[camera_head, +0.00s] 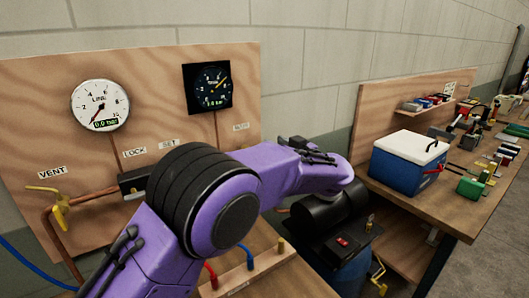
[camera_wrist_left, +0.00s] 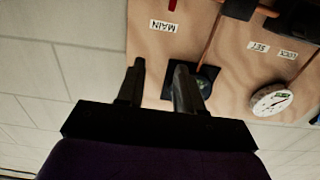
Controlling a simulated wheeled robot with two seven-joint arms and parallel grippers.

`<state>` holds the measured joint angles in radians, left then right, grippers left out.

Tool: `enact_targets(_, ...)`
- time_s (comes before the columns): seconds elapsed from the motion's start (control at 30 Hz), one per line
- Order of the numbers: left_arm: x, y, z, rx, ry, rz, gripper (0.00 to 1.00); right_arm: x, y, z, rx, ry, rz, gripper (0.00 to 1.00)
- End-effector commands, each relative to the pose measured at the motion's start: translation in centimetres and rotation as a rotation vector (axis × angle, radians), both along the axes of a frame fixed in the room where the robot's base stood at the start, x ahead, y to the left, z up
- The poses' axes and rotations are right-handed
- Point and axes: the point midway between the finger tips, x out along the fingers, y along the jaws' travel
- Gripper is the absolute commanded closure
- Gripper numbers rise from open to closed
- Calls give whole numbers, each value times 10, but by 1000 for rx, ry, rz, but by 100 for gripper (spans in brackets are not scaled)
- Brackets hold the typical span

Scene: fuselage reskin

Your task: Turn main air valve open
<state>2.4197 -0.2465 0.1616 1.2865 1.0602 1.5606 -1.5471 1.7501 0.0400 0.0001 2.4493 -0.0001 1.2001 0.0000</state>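The wood panel carries a MAIN label (camera_head: 240,127), seen just above my purple left arm in the head view. The label shows upside down in the left wrist view (camera_wrist_left: 164,26). A red piece (camera_wrist_left: 172,5), likely the main valve's handle, is cut off at the top edge beside that label; my arm hides that spot in the head view. My left gripper (camera_wrist_left: 157,75) is open and empty, its two dark fingers apart in front of the panel near the black gauge (camera_wrist_left: 207,82). Its fingertips are not clear in the head view. My right gripper is not in view.
A white gauge (camera_head: 100,106) reads 0.0 bar. A yellow-handled vent valve (camera_head: 60,212) sits on copper pipe at left. A black compressor (camera_head: 332,215) stands right of the panel. A blue cooler (camera_head: 400,172) sits on the workbench.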

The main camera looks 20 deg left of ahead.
Motion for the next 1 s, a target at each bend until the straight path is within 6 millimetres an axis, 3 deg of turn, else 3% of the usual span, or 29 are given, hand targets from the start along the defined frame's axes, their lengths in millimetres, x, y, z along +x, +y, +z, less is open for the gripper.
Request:
enact_targets(0.03,-1,1,-14,0,-1,1,64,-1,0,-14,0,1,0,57)
enact_targets(0.2,-3,4,-39,0,-2,6,64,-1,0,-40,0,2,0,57)
enact_targets(0.43,-4,7,-65,0,-1,11,64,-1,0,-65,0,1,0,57)
enact_targets(0.57,0,14,-63,-1,-2,13,64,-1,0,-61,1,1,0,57)
enact_targets(1.0,45,87,-61,-1,0,10,64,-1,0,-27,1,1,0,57)
